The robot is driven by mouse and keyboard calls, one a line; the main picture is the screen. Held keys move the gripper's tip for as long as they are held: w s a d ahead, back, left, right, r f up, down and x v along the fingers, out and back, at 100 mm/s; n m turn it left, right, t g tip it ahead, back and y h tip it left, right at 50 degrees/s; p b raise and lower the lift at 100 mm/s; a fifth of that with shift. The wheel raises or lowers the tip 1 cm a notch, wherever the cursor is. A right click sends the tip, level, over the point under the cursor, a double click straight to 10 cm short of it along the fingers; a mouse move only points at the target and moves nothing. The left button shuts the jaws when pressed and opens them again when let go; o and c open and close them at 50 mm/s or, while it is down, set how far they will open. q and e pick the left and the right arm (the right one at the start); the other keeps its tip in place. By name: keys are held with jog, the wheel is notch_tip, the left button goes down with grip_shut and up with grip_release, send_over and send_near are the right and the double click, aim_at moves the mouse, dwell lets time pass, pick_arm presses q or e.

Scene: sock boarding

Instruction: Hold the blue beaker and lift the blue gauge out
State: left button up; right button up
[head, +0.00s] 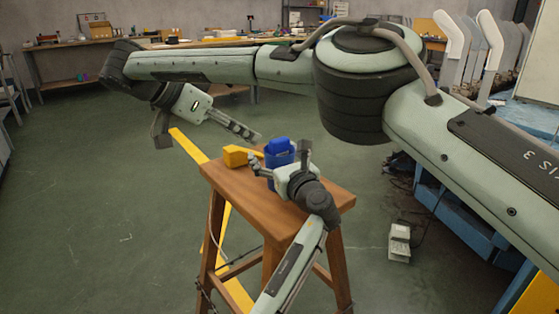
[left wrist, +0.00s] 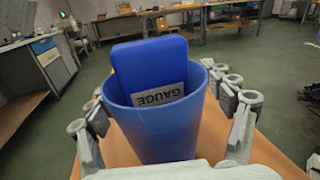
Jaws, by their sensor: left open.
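The blue beaker (head: 279,157) stands upright on a wooden stool (head: 325,197). It also fills the middle of the left wrist view (left wrist: 155,128). The blue gauge (left wrist: 150,65), a flat block with a grey GAUGE label, sits in the beaker, leaning, with its upper part above the rim. It shows small in the head view (head: 279,145). My left gripper (head: 281,163) is open, its fingers on either side of the beaker; I cannot tell whether they touch it. My right gripper (head: 250,135) hangs up and left of the beaker, apart from it; its jaw opening is unclear.
A yellow block (head: 236,156) lies on the stool just left of the beaker. A yellow floor stripe (head: 190,147) runs by the stool. Workbenches stand along the back, and blue equipment (head: 450,205) is at the right. The floor at left is clear.

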pick_arm(q)
jog(key=shift+w+a, duration=0.1)
jog(key=shift+w, duration=0.15)
jog(key=c, duration=1.3)
jog(key=shift+c, duration=0.7)
